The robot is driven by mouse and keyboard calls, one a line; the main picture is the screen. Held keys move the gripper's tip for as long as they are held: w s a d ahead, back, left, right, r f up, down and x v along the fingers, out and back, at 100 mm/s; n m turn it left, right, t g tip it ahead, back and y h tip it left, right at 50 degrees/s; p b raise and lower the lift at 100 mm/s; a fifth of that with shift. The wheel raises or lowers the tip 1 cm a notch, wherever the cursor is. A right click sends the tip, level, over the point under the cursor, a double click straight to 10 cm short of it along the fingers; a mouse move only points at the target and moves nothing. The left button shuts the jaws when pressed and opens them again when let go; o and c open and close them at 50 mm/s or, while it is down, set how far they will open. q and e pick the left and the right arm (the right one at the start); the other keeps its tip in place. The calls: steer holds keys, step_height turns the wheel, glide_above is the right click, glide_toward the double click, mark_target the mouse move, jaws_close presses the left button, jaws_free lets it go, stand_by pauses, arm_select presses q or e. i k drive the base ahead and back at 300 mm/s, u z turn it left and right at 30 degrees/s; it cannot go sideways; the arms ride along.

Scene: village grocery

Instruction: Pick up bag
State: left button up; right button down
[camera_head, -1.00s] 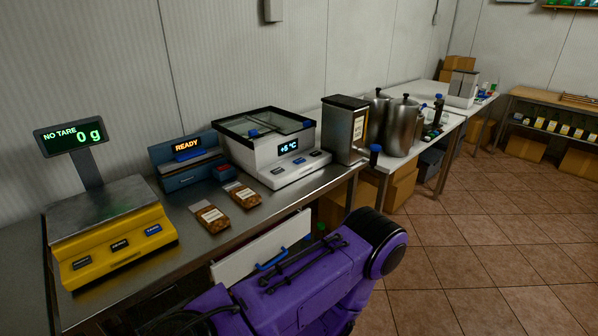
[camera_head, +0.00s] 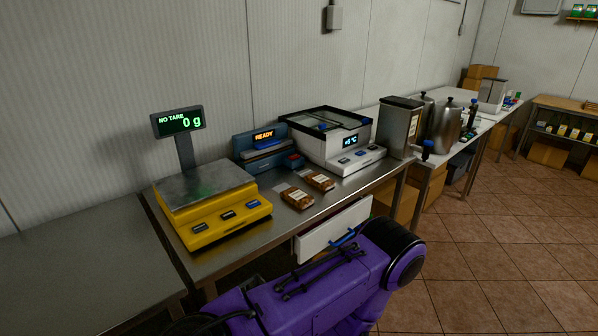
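Two small clear bags with brown contents and pale labels lie flat on the steel counter. One bag (camera_head: 296,198) is nearer the yellow scale, and the other bag (camera_head: 319,181) lies just behind it to the right. A purple arm of mine crosses the lower middle, in front of the counter and below the bags. Neither gripper shows in the head view, so I cannot see their fingers. Nothing touches the bags.
A yellow scale (camera_head: 215,222) reading 0 g stands left of the bags. A blue sealer (camera_head: 262,150) marked READY and a white cooled box (camera_head: 325,142) stand behind them. An open white drawer (camera_head: 330,231) juts out below the counter. The left counter (camera_head: 85,265) is bare.

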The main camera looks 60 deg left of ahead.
mark_target(324, 183)
steer(key=u, duration=1.35)
